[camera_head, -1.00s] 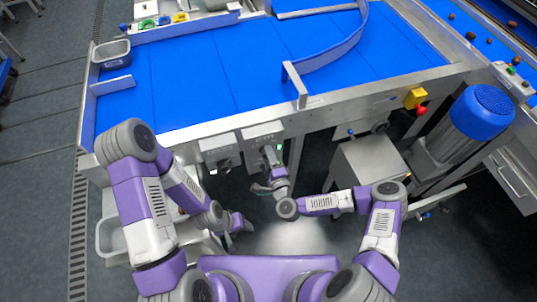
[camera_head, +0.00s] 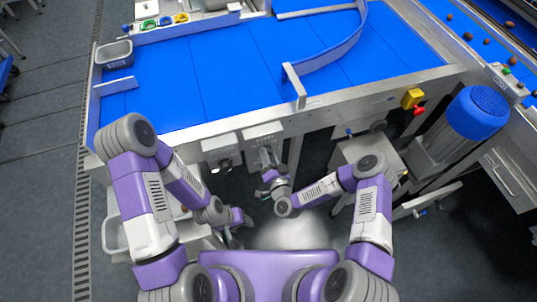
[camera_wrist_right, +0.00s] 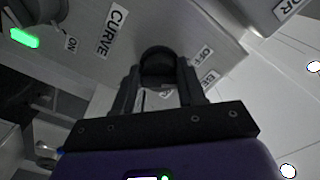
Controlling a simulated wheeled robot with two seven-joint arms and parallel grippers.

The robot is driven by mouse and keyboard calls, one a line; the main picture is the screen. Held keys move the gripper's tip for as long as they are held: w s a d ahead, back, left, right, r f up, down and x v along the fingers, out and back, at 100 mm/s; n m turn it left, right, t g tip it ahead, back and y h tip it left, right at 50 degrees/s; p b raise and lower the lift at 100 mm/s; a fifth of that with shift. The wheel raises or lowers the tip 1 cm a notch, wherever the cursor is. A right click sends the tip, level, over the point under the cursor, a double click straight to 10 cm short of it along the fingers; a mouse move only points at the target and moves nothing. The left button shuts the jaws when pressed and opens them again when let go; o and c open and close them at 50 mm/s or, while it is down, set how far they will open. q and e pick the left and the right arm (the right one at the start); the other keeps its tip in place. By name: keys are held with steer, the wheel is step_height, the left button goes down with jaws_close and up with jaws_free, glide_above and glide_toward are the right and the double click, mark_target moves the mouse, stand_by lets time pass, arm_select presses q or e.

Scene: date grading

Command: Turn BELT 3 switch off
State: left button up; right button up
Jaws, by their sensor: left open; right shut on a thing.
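Two grey switch boxes hang below the near edge of the blue conveyor: a left box (camera_head: 222,146) and a right box (camera_head: 264,132). My right gripper (camera_head: 267,169) is at the front of the right box. In the right wrist view my right gripper (camera_wrist_right: 160,88) is shut on a round black switch knob (camera_wrist_right: 158,62). "CURVE" and "ON" labels show left of the knob; an "OFF" label (camera_wrist_right: 205,55) and a partly hidden label starting "BE" show right of it.
A green lamp (camera_wrist_right: 25,38) glows in the right wrist view. A yellow and red switch (camera_head: 413,101) sits on the conveyor frame at right, near a blue-topped motor (camera_head: 482,112). A grey bin (camera_head: 114,52) stands on the conveyor's left end.

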steer(key=shift+n, duration=1.2)
steer(key=o, duration=1)
steer(key=shift+o, duration=0.2)
steer(key=p+v, duration=0.1)
steer(key=v, duration=0.6)
steer(key=shift+s, duration=0.25)
